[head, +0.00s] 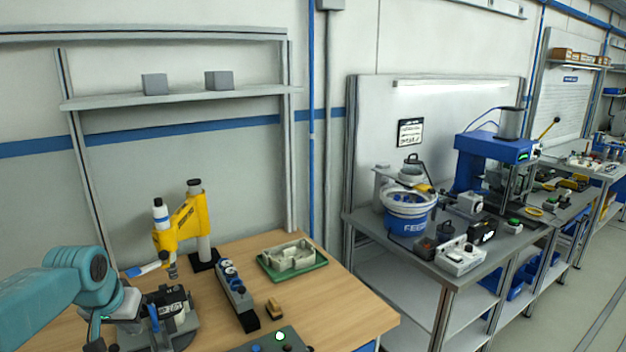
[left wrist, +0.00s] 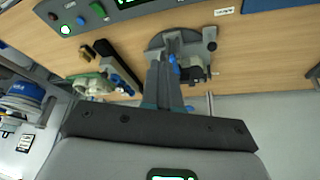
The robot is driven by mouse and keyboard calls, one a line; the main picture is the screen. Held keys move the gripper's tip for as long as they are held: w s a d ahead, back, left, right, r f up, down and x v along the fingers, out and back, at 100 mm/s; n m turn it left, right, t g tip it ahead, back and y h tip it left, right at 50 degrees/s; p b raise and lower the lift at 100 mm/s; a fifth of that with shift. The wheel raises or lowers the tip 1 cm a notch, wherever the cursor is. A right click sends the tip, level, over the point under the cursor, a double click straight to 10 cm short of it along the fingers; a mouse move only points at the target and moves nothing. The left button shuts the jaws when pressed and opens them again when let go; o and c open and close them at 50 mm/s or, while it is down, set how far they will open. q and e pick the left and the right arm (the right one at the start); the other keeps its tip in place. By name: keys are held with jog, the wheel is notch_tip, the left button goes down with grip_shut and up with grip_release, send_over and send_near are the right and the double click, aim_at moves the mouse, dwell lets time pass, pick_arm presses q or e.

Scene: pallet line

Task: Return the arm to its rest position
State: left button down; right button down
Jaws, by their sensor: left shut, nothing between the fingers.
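My left arm (head: 60,280) is teal and comes in from the left in the head view. My left gripper (head: 153,318) is shut and empty, low at the left over the wooden bench. In the left wrist view its closed fingers (left wrist: 170,60) point toward a grey round-based fixture (left wrist: 208,42). The fixture also shows in the head view (head: 180,322), partly behind the gripper; I cannot tell if they touch. My right gripper is not in view.
On the bench (head: 345,305) stand a yellow press (head: 190,222), a dark rail with blue-topped parts (head: 236,290), a green tray with a pale casting (head: 292,258), a small tan block (head: 274,309) and a control panel (head: 275,340). The bench's right front is bare.

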pick_arm(q)
jog(key=s+d+f+g+h, duration=0.1)
jog(key=s+d+f, duration=0.3)
jog(key=f, duration=0.5)
jog(key=s+d+f+h, duration=0.1)
jog(key=d+f, duration=0.5)
jog(key=f, duration=0.3)
jog(key=s+d+f+g+h, duration=0.1)
jog(key=s+d+f, duration=0.3)
jog(key=f, duration=0.5)
jog(key=s+d+f+g, duration=0.1)
jog(key=s+d+f, duration=0.3)
jog(key=s, duration=0.5)
jog(key=s+d+f+n+g+h+b, duration=0.1)
jog(key=s+d+f, duration=0.4)
jog(key=s, duration=0.5)
jog(key=shift+s+d+f, duration=0.2)
jog(key=shift+s+f, duration=0.1)
jog(key=shift+f, duration=0.3)
